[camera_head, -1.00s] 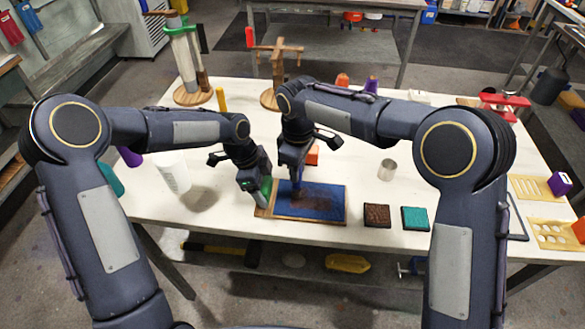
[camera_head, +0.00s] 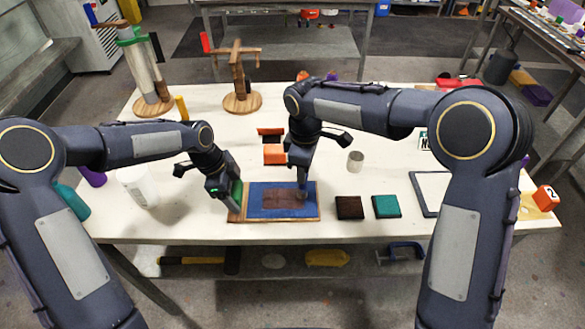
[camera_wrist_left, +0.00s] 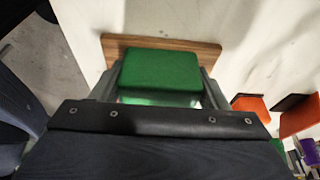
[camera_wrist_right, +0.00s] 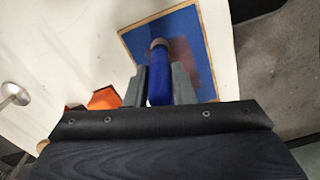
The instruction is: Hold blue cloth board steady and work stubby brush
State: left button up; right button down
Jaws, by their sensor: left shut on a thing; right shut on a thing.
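The blue cloth board (camera_head: 254,209) lies flat near the table's front edge, with a brown patch (camera_head: 280,198) on its cloth; it also shows in the right wrist view (camera_wrist_right: 190,22). A green block (camera_wrist_left: 162,75) sits at the board's wooden left end (camera_wrist_left: 205,50). My left gripper (camera_head: 231,201) is shut on this block. My right gripper (camera_head: 302,190) is over the right part of the board, shut on the blue handle of the stubby brush (camera_wrist_right: 160,85). The handle points down to the cloth; its bristles are hidden, so contact is unclear.
Brown (camera_head: 349,208) and teal (camera_head: 386,206) squares lie right of the board. Wooden stands (camera_head: 240,102) are at the back.

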jog(key=shift+d+r, duration=0.15)
jog(key=shift+d, duration=0.2)
jog(key=shift+a+r, duration=0.1)
jog(key=shift+r, duration=3.8)
pick_arm(q)
jog(key=o, duration=1)
jog(key=shift+v, duration=6.05)
